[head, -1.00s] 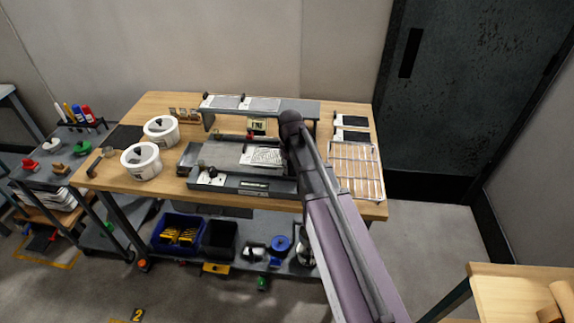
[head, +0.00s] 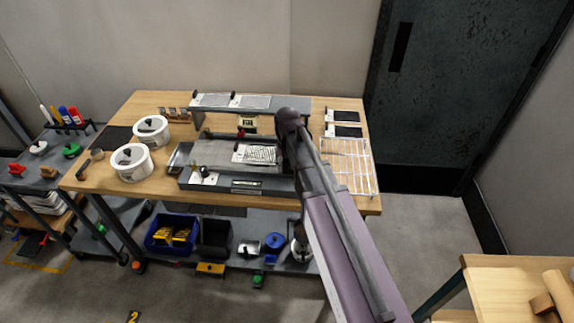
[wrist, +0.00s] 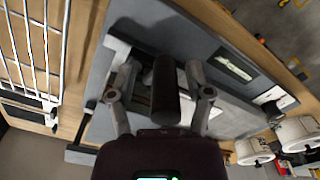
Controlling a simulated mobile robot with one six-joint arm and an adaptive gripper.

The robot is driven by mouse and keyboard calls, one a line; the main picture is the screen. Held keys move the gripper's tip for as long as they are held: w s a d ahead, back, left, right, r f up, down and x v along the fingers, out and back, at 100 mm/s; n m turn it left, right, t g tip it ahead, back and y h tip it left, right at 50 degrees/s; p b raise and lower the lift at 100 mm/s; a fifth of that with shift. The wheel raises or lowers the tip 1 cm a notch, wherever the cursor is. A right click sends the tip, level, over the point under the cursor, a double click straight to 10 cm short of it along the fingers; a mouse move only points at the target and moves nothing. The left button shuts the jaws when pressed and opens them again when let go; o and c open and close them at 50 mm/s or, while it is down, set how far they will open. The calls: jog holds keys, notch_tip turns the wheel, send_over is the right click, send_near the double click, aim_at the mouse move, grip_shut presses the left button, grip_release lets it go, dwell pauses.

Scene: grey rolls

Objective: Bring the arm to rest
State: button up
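My arm reaches up and forward across the workbench (head: 225,198) in the head view, and my gripper is hidden there behind my own arm. In the wrist view my gripper (wrist: 161,70) has its two fingers spread apart. A dark cylinder (wrist: 165,90) stands between the fingers, with gaps on both sides; I cannot tell what it belongs to. Below or behind the fingers is a grey bench device (head: 240,183), which carries a white patterned sheet (head: 255,154).
A wire rack (head: 347,168) lies on the bench's right end. Two white tubs (head: 132,163) stand at its left. A grey raised shelf (head: 250,102) is at the back. A blue bin (head: 172,234) sits on the lower shelf. A wooden table (head: 500,290) is at lower right; open floor lies between.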

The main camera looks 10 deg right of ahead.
jog(key=s+d+m, duration=0.2)
jog(key=s+d, duration=0.2)
jog(key=s, duration=0.3)
jog(key=s+d+m, duration=0.2)
jog(key=s+d, duration=0.2)
jog(key=s, duration=0.4)
jog(key=shift+d, duration=0.15)
dwell(1.9)
